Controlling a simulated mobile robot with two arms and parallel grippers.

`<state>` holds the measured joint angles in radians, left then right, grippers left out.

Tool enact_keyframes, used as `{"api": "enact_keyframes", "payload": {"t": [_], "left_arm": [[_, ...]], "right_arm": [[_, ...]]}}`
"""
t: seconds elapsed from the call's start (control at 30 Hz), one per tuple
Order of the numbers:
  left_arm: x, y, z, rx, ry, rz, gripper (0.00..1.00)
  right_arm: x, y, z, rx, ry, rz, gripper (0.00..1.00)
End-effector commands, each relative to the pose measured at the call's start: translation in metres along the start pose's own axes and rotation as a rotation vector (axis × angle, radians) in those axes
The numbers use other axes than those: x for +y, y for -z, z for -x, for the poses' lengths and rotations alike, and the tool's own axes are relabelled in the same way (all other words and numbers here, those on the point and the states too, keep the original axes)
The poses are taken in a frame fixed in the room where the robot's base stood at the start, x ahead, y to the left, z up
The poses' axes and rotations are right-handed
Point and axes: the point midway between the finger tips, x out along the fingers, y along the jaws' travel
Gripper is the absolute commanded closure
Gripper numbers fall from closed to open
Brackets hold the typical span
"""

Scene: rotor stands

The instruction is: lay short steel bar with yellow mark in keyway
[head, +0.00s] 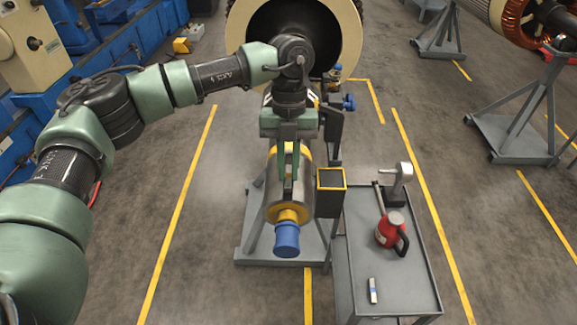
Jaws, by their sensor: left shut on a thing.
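My left gripper (289,172) points down over the steel shaft (302,205) on the rotor stand. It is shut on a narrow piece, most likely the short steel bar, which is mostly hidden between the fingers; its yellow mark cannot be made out. The keyway is not clearly visible under the fingers. I cannot tell whether the bar touches the shaft. The shaft has a yellow band and a blue end cap (286,239) at its near end. My right gripper is not in view.
A dark, yellow-rimmed box (331,191) sits beside the shaft. The large rotor (349,40) stands behind. Floor at left is free.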

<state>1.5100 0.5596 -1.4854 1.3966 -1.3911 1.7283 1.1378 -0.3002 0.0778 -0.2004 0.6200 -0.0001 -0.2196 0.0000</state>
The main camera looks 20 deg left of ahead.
Motion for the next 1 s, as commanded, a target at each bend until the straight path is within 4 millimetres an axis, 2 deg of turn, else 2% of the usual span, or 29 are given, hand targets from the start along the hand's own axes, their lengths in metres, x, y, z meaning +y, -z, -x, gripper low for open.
{"api": "enact_keyframes", "payload": {"t": [1.0], "left_arm": [[-0.0002,-0.0019,-0.0068,0.0,0.001,0.0,1.0]], "right_arm": [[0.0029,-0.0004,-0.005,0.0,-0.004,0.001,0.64]]}}
